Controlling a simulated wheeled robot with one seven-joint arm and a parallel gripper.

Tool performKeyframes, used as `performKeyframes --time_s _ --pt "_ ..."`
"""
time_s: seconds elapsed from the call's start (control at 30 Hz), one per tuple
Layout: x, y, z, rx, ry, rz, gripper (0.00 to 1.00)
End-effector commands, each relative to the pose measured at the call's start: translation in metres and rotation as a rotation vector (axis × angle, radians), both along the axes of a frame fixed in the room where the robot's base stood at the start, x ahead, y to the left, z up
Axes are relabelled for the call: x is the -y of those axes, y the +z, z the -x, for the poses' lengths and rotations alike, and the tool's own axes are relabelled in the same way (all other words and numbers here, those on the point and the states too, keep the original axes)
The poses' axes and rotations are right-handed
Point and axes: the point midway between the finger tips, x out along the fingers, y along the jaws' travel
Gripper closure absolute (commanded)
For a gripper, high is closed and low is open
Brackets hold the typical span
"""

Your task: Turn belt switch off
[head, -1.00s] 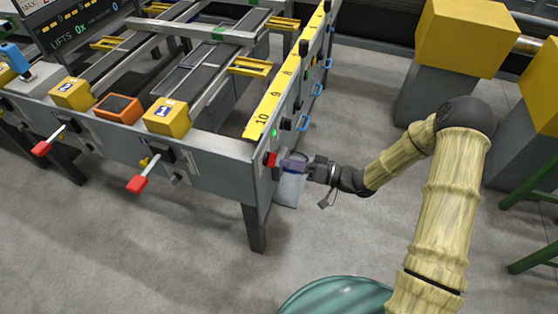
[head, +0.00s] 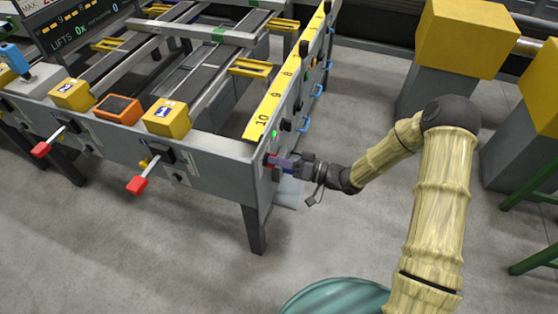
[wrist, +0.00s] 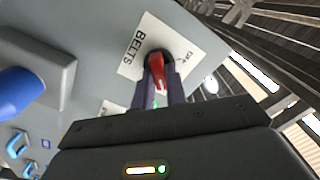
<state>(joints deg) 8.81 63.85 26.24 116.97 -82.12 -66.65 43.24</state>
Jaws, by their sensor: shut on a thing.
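The belt switch (wrist: 157,68) is a red handle on a dark round base, mounted on a white plate (wrist: 143,48) marked BELTS in the wrist view. My gripper (wrist: 160,90) is shut on the red handle, with one finger on each side of it. In the head view my gripper (head: 279,163) is at the near end of the table's right side panel, and the switch is mostly hidden there.
The runout table (head: 220,150) has a yellow numbered strip (head: 283,85) and a green light (head: 274,134) above the switch. A grey box with a blue knob (wrist: 20,90) and blue handles (wrist: 15,145) are nearby. Red-tipped levers (head: 137,185) stick out in front. A teal round object (head: 335,298) stands below.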

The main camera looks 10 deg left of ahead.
Motion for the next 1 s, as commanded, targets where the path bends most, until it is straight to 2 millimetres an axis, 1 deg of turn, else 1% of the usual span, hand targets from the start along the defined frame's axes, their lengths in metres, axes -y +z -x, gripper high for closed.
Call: performKeyframes --time_s 0.27,0.47,0.67,1.0 --pt "0.0006 -0.0009 -0.0002 0.061 -0.001 0.007 1.0" --pt "0.0007 -0.0013 0.0001 0.171 -0.002 0.016 1.0" --pt "0.0007 -0.0016 0.0008 0.333 -0.001 0.03 1.0" --pt "0.0009 -0.0026 0.0019 0.656 -0.001 0.056 1.0"
